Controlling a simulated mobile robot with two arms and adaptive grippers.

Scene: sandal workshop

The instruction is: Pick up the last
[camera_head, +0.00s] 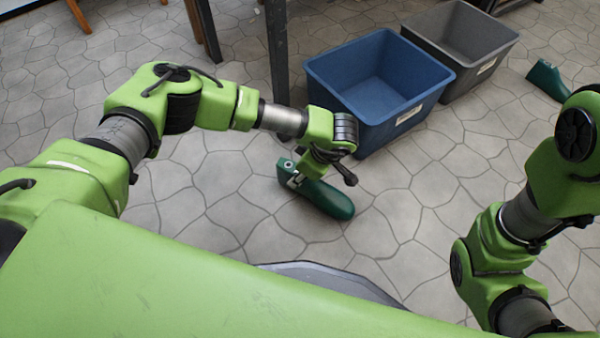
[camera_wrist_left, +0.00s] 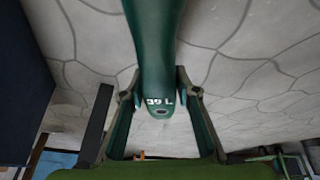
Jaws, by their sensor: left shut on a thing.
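A dark green shoe last (camera_head: 325,198) is in the head view, in front of the blue bin, its toe pointing to the lower right. My left gripper (camera_head: 298,178) is shut on its heel end. In the left wrist view the last (camera_wrist_left: 155,45) runs up between the two fingers of the gripper (camera_wrist_left: 160,90), with a white marking and a small hole at its near end. I cannot tell whether the last touches the floor. A second green last (camera_head: 548,80) lies at the upper right. My right arm is at the right, its gripper out of view.
A blue bin (camera_head: 318,75) stands just behind the held last, and a grey bin (camera_head: 412,32) stands beside it to the right. Both look empty and carry white labels. A dark table leg (camera_head: 277,50) stands left of the blue bin.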

